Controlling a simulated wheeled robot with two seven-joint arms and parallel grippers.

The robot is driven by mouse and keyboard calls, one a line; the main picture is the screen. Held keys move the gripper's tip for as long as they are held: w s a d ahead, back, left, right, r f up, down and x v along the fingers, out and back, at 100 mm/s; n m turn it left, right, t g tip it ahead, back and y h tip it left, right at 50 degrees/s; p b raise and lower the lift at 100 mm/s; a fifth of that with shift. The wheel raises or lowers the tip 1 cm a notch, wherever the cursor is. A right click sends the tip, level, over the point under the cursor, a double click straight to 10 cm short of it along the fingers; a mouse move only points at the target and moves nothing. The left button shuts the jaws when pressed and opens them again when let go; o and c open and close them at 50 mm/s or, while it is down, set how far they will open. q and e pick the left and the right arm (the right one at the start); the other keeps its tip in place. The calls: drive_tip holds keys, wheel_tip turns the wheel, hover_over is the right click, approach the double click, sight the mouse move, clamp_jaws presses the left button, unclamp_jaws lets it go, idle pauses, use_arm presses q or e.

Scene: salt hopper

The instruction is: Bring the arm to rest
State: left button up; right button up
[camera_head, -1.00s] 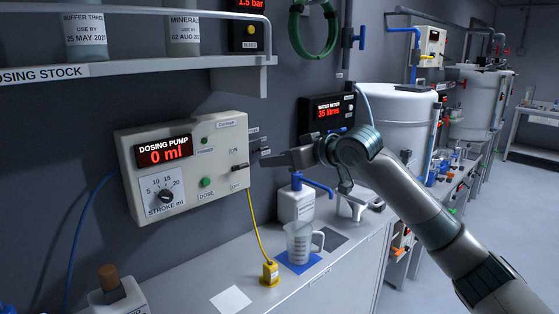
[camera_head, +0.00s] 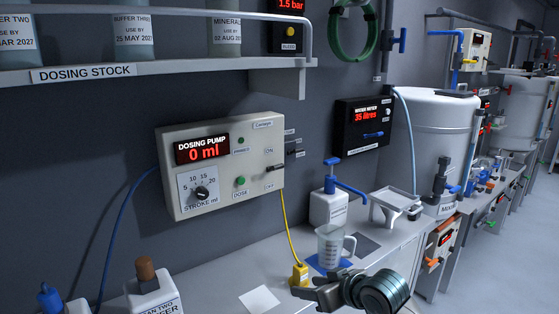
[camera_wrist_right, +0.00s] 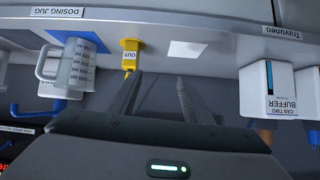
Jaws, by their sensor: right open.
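My right gripper (camera_head: 316,291) is low at the front of the bench in the head view, in front of the yellow plug-like outlet and the jug. Its two fingers (camera_wrist_right: 158,98) are apart and empty in the right wrist view. The dosing pump (camera_head: 222,165) hangs on the wall with a display of 0 ml, well above and left of the gripper. A clear measuring jug (camera_head: 331,246) stands on a blue mat behind the gripper; it also shows in the right wrist view (camera_wrist_right: 76,66). My left gripper is not in view.
The yellow outlet piece (camera_head: 299,275) and a white square (camera_head: 260,300) lie close to the gripper. A white buffer can (camera_head: 154,297) stands at the left.

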drive_tip(key=s+d+f+m+g+h, duration=0.2)
drive_tip(key=s+d+f, duration=0.3)
drive_tip(key=s+f, duration=0.75)
drive_tip(key=s+d+f+m+g+h, duration=0.15)
drive_tip(key=s+d+f, duration=0.25)
drive_tip(key=s+f, duration=0.85)
drive_tip(key=s+d+r+g+h, duration=0.1)
drive_tip(key=s+d, duration=0.2)
drive_tip(key=s, duration=0.6)
drive_tip(key=s+d+g+h, duration=0.1)
drive_tip(key=s+d+h, duration=0.15)
drive_tip(key=s, duration=0.65)
wheel_tip(320, 180, down, 29)
drive_tip(key=g, duration=0.1)
drive_tip(key=s+d+f+g+b, duration=0.1)
drive_tip(key=s+d+f, duration=0.2)
drive_tip(key=s+f, duration=1.4)
drive_tip(key=shift+s+d+f+y, duration=0.15)
drive_tip(key=shift+s+f+y, duration=0.2)
drive_tip(key=shift+s, duration=0.4)
drive_tip(key=shift+m, duration=0.25)
